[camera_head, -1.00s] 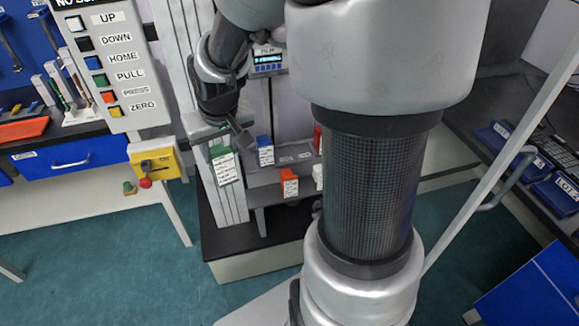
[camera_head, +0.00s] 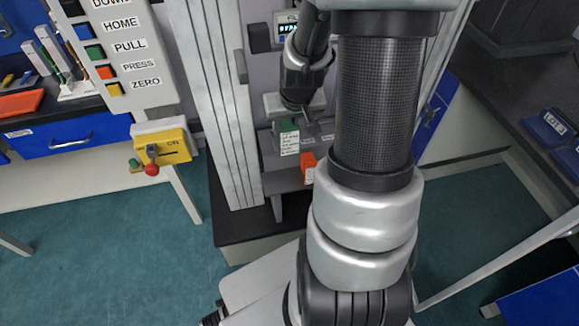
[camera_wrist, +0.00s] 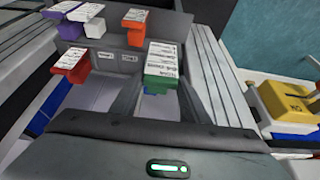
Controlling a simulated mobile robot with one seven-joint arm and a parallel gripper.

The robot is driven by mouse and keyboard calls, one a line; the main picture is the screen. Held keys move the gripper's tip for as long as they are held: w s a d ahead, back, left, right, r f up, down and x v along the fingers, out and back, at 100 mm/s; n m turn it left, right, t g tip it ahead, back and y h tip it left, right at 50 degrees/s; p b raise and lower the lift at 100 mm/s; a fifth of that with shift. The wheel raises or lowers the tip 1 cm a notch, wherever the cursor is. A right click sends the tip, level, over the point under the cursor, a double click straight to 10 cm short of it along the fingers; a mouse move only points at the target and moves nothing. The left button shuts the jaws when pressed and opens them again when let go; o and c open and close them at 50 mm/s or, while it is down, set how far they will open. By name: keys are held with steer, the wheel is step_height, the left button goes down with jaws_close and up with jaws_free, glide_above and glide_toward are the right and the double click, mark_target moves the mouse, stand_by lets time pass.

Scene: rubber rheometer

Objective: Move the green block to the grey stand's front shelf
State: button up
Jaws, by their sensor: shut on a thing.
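The green block (camera_head: 289,126) has a white printed label on its face. My gripper (camera_head: 299,114) is shut on it, pointing down, in the head view. The block hangs over the left part of the grey stand (camera_head: 283,181); whether it touches a shelf I cannot tell. In the wrist view the green block (camera_wrist: 158,84) shows near the middle, label up, with a bit of blue beside it. The grey stand (camera_wrist: 104,57) also shows there. My arm hides the stand's right side in the head view.
An orange block (camera_head: 308,165) sits on a lower front part of the stand; it also shows in the wrist view (camera_wrist: 135,36). Red (camera_wrist: 72,68), purple (camera_wrist: 82,12) and white (camera_wrist: 95,28) blocks stand nearby. A pale column (camera_head: 222,110) rises at left, beside a yellow switch box (camera_head: 162,147).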

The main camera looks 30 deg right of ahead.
step_height(320, 180, down, 17)
steer(key=b, duration=0.4)
steer(key=shift+f, duration=0.15)
steer(key=shift+f, duration=0.15)
steer(key=o, duration=1.2)
steer(key=shift+c, duration=0.2)
steer(key=p, duration=0.3)
glide_toward(293, 153)
steer(key=f, duration=0.3)
steer(key=a+f, duration=0.1)
steer(key=f, duration=0.1)
steer(key=shift+w, duration=0.2)
